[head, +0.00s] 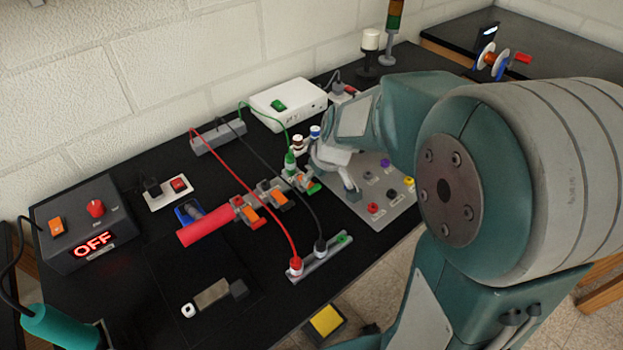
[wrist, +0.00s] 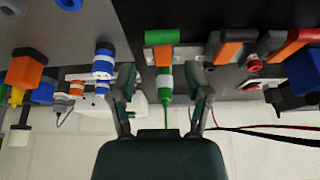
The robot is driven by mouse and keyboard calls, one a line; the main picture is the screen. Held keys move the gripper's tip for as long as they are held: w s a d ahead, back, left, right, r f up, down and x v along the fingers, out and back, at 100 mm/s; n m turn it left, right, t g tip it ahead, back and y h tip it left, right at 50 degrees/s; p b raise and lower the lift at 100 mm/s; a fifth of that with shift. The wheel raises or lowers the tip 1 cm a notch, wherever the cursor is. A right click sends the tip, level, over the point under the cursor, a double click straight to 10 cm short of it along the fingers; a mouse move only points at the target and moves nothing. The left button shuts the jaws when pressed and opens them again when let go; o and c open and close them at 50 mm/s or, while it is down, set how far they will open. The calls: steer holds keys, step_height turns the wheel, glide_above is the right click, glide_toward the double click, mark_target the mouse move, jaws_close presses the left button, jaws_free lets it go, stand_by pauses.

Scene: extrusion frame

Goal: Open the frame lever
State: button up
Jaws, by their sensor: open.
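A row of small lever units with orange blocks stands on the black table, and I cannot tell for sure which is the frame lever. The nearest to my gripper (head: 326,176) has an orange block (wrist: 163,55) and a green bar (wrist: 162,36). In the wrist view my gripper (wrist: 163,84) is open, with one finger on each side of the green plug and apparently no contact. In the head view my arm partly hides this unit.
A red cylinder (head: 204,225) lies by the other lever units. Red and black cables run to a grey socket strip (head: 320,260). A panel of coloured sockets (head: 375,221) lies right of the gripper. A white box (head: 287,104) stands behind, and a control box reading OFF (head: 78,220) at left.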

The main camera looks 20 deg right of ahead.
mark_target(311, 185)
steer(key=shift+a+x, duration=0.1)
steer(key=shift+x, duration=0.75)
steer(key=shift+a+x, duration=0.15)
steer(key=shift+x, duration=0.7)
steer(key=shift+d+r, duration=0.1)
jaws_close()
steer(key=g, duration=0.1)
steer(key=w+r+g+h, duration=0.1)
steer(key=g, duration=0.1)
steer(key=g+h, duration=0.1)
steer(key=g, duration=0.1)
steer(key=shift+w+a+r, duration=0.25)
steer(key=shift+a+r, duration=0.05)
steer(key=shift+r, duration=0.05)
steer(key=shift+w+a+r+g+h, duration=0.15)
steer(key=shift+w+g+h, duration=0.25)
steer(key=shift+g, duration=0.5)
steer(key=shift+w+a+r+g+h, duration=0.15)
steer(key=shift+g+h, duration=0.3)
steer(key=shift+g, duration=0.45)
steer(key=shift+w+a+r+g+h, duration=0.1)
steer(key=shift+w+g+h, duration=0.3)
steer(key=shift+g, duration=0.5)
